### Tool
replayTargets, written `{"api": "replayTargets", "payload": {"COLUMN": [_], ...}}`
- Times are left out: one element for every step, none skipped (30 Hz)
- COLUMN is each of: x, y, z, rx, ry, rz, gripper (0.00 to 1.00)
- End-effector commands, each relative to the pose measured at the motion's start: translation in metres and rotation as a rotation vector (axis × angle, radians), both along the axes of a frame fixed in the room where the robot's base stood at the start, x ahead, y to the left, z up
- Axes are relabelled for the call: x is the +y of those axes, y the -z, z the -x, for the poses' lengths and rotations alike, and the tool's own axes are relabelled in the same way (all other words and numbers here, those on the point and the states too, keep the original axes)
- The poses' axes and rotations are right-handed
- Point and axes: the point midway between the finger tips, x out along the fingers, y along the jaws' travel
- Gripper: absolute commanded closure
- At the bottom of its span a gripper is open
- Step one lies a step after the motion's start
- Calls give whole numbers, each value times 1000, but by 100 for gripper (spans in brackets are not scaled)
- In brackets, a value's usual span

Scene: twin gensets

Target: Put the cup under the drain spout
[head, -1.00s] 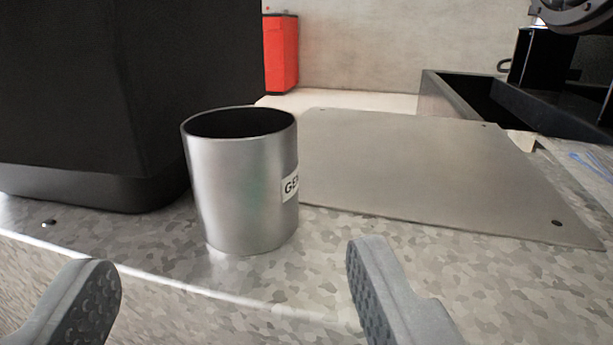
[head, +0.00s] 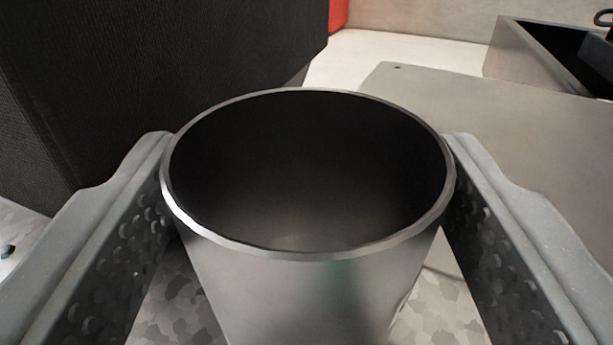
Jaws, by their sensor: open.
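The cup (head: 310,290) is a plain metal cup with a dark, empty-looking inside. It stands upright on the mottled galvanized surface, large in the middle of the head view. My gripper (head: 308,170) is open, with one finger on each side of the cup. The fingers come close to the rim at left and right; I cannot tell whether they touch it. The cup's base is below the frame. I see no drain spout in this view.
A large black box (head: 130,80) stands close on the left. A flat grey plate (head: 450,105) lies behind and to the right. A dark open-topped tray (head: 535,55) is at the upper right. A red object (head: 338,14) shows at the top.

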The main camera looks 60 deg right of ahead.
Motion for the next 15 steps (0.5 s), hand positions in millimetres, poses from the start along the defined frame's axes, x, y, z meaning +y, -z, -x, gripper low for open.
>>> {"api": "replayTargets", "payload": {"x": [-2,-3,-3,-2,-2,-2,-2,-2,-2,-2,-2,-2,-2,-2,-2], "y": [0,0,0,0,-1,-1,-1,-1,-1,0,0,0,0,0,0], "z": [-1,-1,-1,-1,-1,-1,-1,-1,-1,-1,-1,-1,-1,-1,-1], "rx": [0,0,0,1,1,1,1,1,0,1,1,1,0,0,1], "ry": [0,0,0,-1,-1,-1,-1,-1,-1,-1,-1,-1,-1,-1,-1], "rz": [1,1,1,0,0,0,0,0,0,0,0,0,0,0,0], "gripper": [36,36,36,36,36,36,39,47,58,66,67,71,71,71,71]}}
